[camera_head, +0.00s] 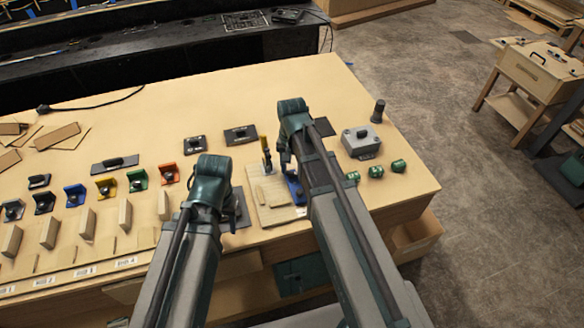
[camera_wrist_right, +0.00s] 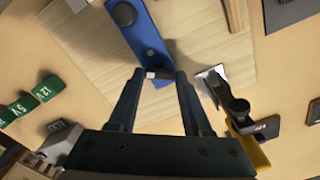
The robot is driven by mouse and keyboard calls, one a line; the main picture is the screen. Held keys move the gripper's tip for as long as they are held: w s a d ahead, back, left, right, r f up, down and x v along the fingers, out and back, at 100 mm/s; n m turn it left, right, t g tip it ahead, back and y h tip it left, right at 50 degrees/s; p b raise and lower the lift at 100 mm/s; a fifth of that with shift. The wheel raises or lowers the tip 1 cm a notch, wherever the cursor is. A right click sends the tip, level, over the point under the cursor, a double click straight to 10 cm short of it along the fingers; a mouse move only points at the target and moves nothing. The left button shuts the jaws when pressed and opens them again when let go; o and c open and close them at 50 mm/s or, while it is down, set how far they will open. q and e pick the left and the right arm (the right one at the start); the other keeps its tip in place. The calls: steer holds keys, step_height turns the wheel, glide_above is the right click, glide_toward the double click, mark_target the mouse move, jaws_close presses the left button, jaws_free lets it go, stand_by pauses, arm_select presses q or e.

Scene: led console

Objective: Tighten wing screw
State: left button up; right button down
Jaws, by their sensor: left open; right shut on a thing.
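A blue bracket (camera_wrist_right: 143,38) with a black round knob lies on a light wooden board (camera_wrist_right: 205,38) in the right wrist view. In the head view the blue bracket (camera_head: 295,188) is partly covered by my right arm. My right gripper (camera_wrist_right: 159,78) is shut on a small grey-white piece (camera_wrist_right: 158,73) at the near end of the blue bracket, probably the wing screw. In the head view my right gripper (camera_head: 289,168) is over the board. My left gripper (camera_head: 209,190) is open, left of the board; its fingers are mostly hidden by its arm.
A yellow-handled clamp (camera_head: 265,150) stands on the board beside my right gripper. A grey box (camera_head: 361,141) and green cylinders (camera_head: 376,171) are to the right. Coloured brackets (camera_head: 137,179) line the left of the table. The back of the table is largely clear.

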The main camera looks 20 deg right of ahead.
mark_target(292, 173)
steer(key=shift+w+m, duration=0.1)
steer(key=shift+m, duration=0.4)
steer(key=shift+c, duration=1.6)
jaws_free()
arm_select(q)
steer(key=shift+r, duration=0.1)
arm_select(e)
steer(key=shift+r, duration=0.1)
arm_select(q)
step_height(292, 173, up, 14)
steer(key=p, duration=1.3)
steer(key=shift+p, duration=0.4)
arm_select(e)
step_height(292, 173, up, 14)
arm_select(q)
steer(key=shift+s+f, duration=0.1)
steer(key=shift+f, duration=0.1)
arm_select(e)
steer(key=shift+f, duration=0.2)
